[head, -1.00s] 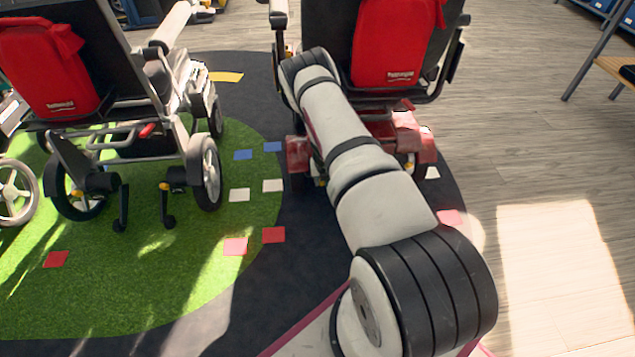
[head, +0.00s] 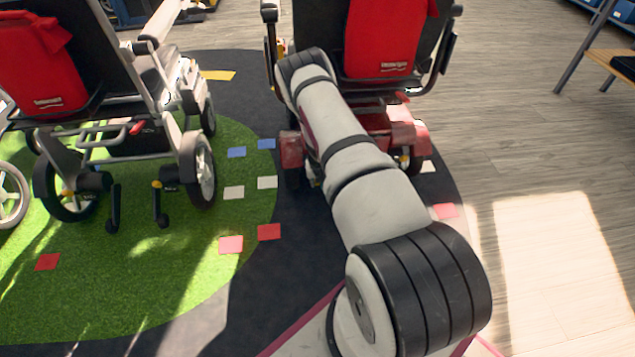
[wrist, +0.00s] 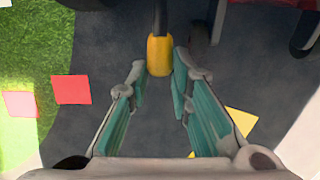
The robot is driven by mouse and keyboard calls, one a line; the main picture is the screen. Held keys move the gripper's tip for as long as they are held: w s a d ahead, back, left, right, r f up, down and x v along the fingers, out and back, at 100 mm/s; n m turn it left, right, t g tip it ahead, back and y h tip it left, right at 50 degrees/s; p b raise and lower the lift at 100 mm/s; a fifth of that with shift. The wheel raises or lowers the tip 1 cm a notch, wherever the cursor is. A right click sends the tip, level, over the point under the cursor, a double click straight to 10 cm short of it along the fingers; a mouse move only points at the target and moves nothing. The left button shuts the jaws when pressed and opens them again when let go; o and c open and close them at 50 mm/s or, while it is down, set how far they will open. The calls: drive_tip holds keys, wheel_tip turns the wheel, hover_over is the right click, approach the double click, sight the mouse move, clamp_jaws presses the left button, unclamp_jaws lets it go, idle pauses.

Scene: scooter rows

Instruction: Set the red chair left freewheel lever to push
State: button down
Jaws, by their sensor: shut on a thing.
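The red chair, with its red base (head: 408,132), stands at the top middle of the head view, seen from behind. My arm reaches to its lower rear and hides part of the base. In the wrist view, the freewheel lever (wrist: 159,54) has a yellow grip on a dark shaft that runs up out of the picture. My gripper (wrist: 159,78) has its fingertips on both sides of the yellow grip and is shut on it. My gripper is hidden behind my arm in the head view. Which way the lever is set cannot be told.
A grey chair with a red bag (head: 40,70) stands at the left on green turf (head: 150,270), with yellow-marked levers (head: 157,185) low at its rear. Coloured squares lie on the floor. A bench (head: 615,62) stands at the far right. The wooden floor at right is clear.

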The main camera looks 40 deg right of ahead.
drive_tip(key=shift+s+a+f, duration=0.3)
drive_tip(key=shift+a+f, duration=0.05)
drive_tip(key=c, duration=1.5)
unclamp_jaws()
drive_tip(key=shift+f, duration=0.1)
drive_tip(key=shift+o, duration=0.3)
drive_tip(key=shift+w+d+r, duration=0.15)
drive_tip(key=shift+r, duration=0.05)
drive_tip(key=shift+r, duration=0.1)
drive_tip(key=v, duration=1.1)
drive_tip(key=shift+r, duration=0.35)
